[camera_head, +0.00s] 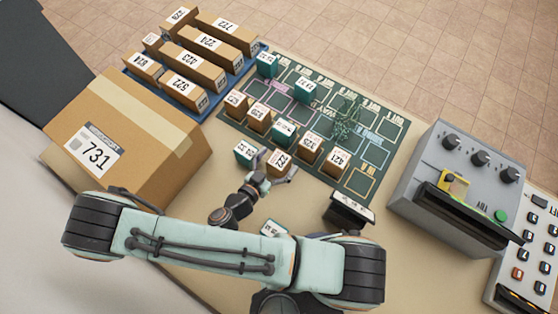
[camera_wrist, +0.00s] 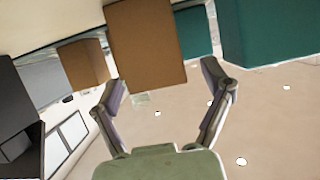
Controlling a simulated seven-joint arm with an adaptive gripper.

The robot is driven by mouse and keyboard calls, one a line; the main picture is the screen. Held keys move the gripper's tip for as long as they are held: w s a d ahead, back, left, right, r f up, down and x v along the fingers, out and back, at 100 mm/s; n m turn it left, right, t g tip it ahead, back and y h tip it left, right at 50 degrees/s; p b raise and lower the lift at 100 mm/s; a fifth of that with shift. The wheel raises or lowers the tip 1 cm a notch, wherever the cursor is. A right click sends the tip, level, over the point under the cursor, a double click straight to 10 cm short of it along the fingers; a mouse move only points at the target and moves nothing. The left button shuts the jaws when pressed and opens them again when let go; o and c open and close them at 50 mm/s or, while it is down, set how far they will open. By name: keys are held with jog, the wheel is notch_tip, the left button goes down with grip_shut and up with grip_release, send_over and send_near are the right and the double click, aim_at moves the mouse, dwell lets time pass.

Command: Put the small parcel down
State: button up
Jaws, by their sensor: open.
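A small brown parcel (camera_head: 280,162) with a white label on top stands at the front edge of the dark green marked mat (camera_head: 392,137). My gripper (camera_head: 268,174) is right at this parcel in the head view, and its fingers partly cover it. In the wrist view a brown parcel (camera_wrist: 146,45) lies just ahead of and between the spread fingertips of my gripper (camera_wrist: 162,82). The gripper is open, with a gap visible at both sides of the parcel. I cannot tell whether either finger touches it.
A teal box (camera_head: 245,151) stands close left of the gripper; several brown and teal boxes stand on the mat. A large carton (camera_head: 150,125) is at left, with a blue tray (camera_head: 215,100) of parcels behind. A grey machine (camera_head: 450,180) and black stamp-like block (camera_head: 348,212) are right.

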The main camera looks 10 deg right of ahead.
jog(key=shift+w+d+f, duration=0.1)
jog(key=shift+w+d, duration=0.1)
jog(key=c, duration=1.3)
